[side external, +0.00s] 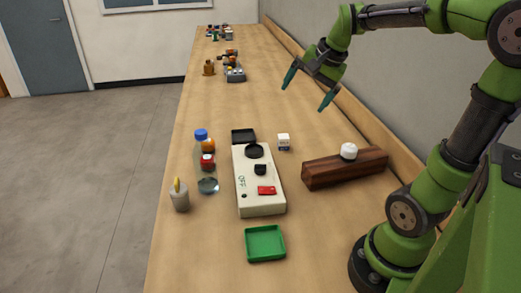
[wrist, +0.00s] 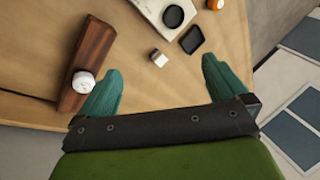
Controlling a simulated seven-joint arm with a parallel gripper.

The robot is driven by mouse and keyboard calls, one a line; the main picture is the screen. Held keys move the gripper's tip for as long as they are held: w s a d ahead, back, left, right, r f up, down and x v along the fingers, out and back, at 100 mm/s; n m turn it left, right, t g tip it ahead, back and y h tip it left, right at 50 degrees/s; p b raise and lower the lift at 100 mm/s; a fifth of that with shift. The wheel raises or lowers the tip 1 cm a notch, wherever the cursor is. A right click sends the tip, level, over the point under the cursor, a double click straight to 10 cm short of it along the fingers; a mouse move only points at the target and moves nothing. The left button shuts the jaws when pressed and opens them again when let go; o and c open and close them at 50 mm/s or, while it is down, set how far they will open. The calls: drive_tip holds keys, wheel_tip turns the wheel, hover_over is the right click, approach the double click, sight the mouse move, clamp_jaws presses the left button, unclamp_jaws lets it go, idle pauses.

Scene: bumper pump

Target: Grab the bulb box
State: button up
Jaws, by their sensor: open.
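The bulb box is probably the small white box (side external: 284,142) with dark markings that stands on the table, right of the pale device. In the wrist view this box (wrist: 158,58) lies beyond and between my fingers. My gripper (side external: 307,88) is open and empty, raised above the table. In the side view it hangs higher and farther back than the box, clear of it. In the wrist view the gripper (wrist: 161,70) has its two teal fingers spread wide.
A wooden block (side external: 340,168) with a white knob-like piece (side external: 348,151) stands right of the box. The pale device (side external: 258,185) and a black tray (side external: 243,136) are left. Table behind the box is clear.

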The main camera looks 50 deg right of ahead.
drive_tip(key=s+a+f+n, duration=0.1)
drive_tip(key=a+n, duration=0.2)
drive_tip(key=a, duration=0.1)
drive_tip(key=s+a+f+n+t+y, duration=0.1)
drive_tip(key=s+a+n, duration=0.1)
drive_tip(key=a, duration=0.3)
drive_tip(key=s+a+f+n, duration=0.1)
drive_tip(key=s+a+n, duration=0.1)
drive_tip(key=a+n, duration=0.2)
drive_tip(key=shift+s+a+y, duration=0.25)
drive_tip(key=shift+a+y, duration=0.05)
drive_tip(key=shift+a, duration=0.15)
drive_tip(key=s+a+n, duration=0.1)
drive_tip(key=a, duration=0.1)
drive_tip(key=s+a+n+y, duration=0.1)
drive_tip(key=a, duration=0.1)
drive_tip(key=shift+s+r+t, duration=0.15)
drive_tip(key=shift+s+t, duration=0.05)
drive_tip(key=shift+t, duration=0.2)
drive_tip(key=shift+c, duration=2.8)
